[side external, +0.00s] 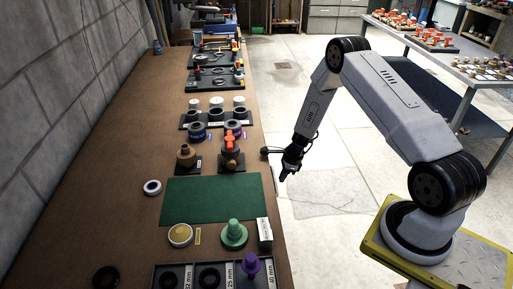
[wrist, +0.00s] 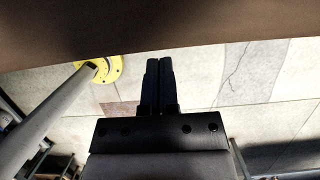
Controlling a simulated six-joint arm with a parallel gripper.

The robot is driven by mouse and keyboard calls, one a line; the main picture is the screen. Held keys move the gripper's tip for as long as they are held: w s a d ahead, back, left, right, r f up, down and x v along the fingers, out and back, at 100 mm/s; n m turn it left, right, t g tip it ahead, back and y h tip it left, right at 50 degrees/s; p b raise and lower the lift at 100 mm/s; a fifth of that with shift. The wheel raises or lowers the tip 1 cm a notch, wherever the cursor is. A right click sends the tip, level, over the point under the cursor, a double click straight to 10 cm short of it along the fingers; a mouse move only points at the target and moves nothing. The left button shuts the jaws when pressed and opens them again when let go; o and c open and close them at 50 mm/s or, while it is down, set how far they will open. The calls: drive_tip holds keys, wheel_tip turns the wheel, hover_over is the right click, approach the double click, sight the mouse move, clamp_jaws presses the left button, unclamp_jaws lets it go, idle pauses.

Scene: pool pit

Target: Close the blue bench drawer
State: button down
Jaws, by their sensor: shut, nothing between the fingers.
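My gripper (side external: 284,176) hangs over the floor just off the right edge of the brown bench (side external: 135,215) in the side view. It points down and is tilted a little. In the wrist view my gripper (wrist: 159,62) has its two dark fingers side by side, shut and empty, with the tips close to the brown bench edge (wrist: 150,28). The blue drawer does not show in either view. The bench's front face is hidden from the side camera, so I cannot tell how far the drawer stands out.
A green mat (side external: 210,200) lies on the bench beside my gripper, with a white block (side external: 265,230) near the edge. Valve parts and trays line the bench. The pale floor (side external: 320,190) is open between bench and my base. Another table (side external: 440,60) stands at right.

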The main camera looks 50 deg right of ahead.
drive_tip(key=s+d+v, duration=0.1)
drive_tip(key=s+v, duration=0.1)
drive_tip(key=v, duration=0.9)
drive_tip(key=shift+d+f, duration=0.2)
drive_tip(key=shift+d, duration=0.25)
drive_tip(key=s+a+r+n, duration=0.3)
drive_tip(key=a+r+n, duration=0.2)
drive_tip(key=a+n, duration=0.2)
drive_tip(key=s+a+r+n+h, duration=0.1)
drive_tip(key=s+a+r+n, duration=0.2)
drive_tip(key=n, duration=0.8)
drive_tip(key=s+a+r+n+h, duration=0.1)
drive_tip(key=s+a+r+n, duration=0.2)
drive_tip(key=a+r+n, duration=0.4)
drive_tip(key=shift+s+a+r+n, duration=0.3)
drive_tip(key=shift+a+n, duration=0.7)
drive_tip(key=shift+a, duration=1.65)
drive_tip(key=shift+f, duration=0.1)
